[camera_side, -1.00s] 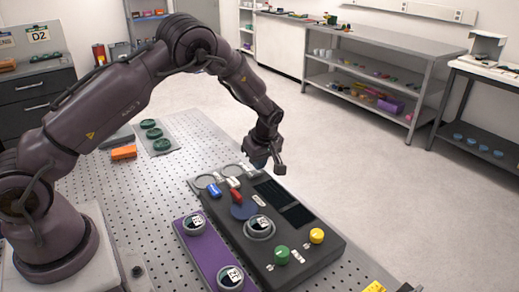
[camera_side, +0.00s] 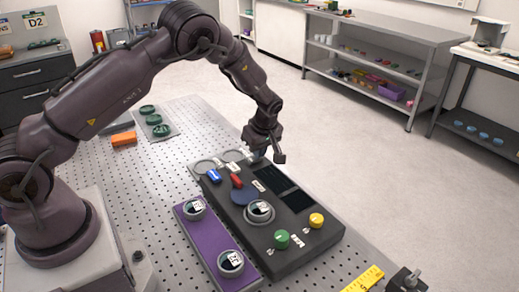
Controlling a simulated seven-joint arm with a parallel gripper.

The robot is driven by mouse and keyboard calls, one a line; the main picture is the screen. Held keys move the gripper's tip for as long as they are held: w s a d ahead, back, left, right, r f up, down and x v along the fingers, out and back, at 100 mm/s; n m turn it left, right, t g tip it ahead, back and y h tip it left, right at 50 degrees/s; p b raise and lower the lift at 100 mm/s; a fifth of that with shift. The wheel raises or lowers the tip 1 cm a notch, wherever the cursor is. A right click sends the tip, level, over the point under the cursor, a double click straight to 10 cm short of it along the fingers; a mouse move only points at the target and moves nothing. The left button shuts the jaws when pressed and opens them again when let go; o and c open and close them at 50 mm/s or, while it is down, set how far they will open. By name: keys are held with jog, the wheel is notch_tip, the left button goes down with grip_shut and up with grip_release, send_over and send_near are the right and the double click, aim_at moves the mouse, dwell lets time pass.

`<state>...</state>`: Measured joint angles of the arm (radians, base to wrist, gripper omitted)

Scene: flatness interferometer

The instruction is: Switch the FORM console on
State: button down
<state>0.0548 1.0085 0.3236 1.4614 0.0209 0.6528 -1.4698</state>
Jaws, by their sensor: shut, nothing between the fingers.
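A dark grey console (camera_side: 325,238) lies on the perforated table. It carries a blue switch or key (camera_side: 214,175), a red one (camera_side: 236,181), a dark blue round patch, a round dial (camera_side: 260,211), a green knob (camera_side: 282,239), a yellow knob (camera_side: 316,220) and dark display panels (camera_side: 284,188). Its small labels are too small to read, so I cannot tell which control is the on switch. My gripper (camera_side: 263,155) points down near the console's far edge, apparently above it. It is shut and empty; its fingertips are small and partly hidden by the wrist.
A purple plate (camera_side: 213,247) with two round dials lies left of the console. An orange block (camera_side: 123,139) and a grey tray (camera_side: 160,133) with green rings lie farther back. A yellow ruler (camera_side: 362,279) and a dark fixture (camera_side: 407,280) are at the front right.

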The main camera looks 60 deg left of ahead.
jog(key=shift+s+r, duration=0.1)
jog(key=shift+s, duration=0.55)
jog(key=shift+r, duration=0.15)
jog(key=shift+r, duration=0.3)
jog(key=a+v, duration=0.1)
jog(key=v, duration=1.2)
jog(key=shift+r, duration=0.2)
jog(key=shift+w, duration=0.2)
jog(key=shift+w+d+f, duration=0.1)
jog(key=shift+w, duration=0.5)
